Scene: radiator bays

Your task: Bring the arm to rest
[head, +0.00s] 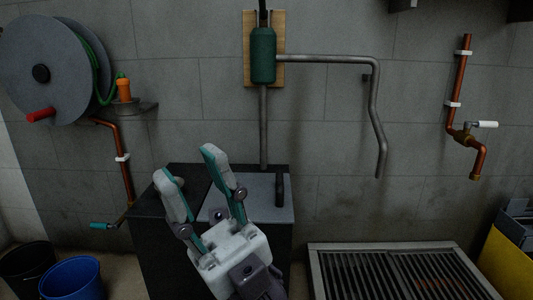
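My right gripper (186,164) is in the lower middle of the head view, in front of a dark cabinet (161,245). Its two grey and teal fingers point up and stand apart, with nothing between them. It is open and empty. From this one view I cannot tell how far it is from the cabinet. My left gripper is not in view.
A hose reel (55,62) hangs at the upper left. A bent grey pipe (325,59) with a green body (263,55) is on the wall. A copper pipe (459,75) is right. A floor grate (312,262) lies lower right. A blue bucket (72,281) stands lower left.

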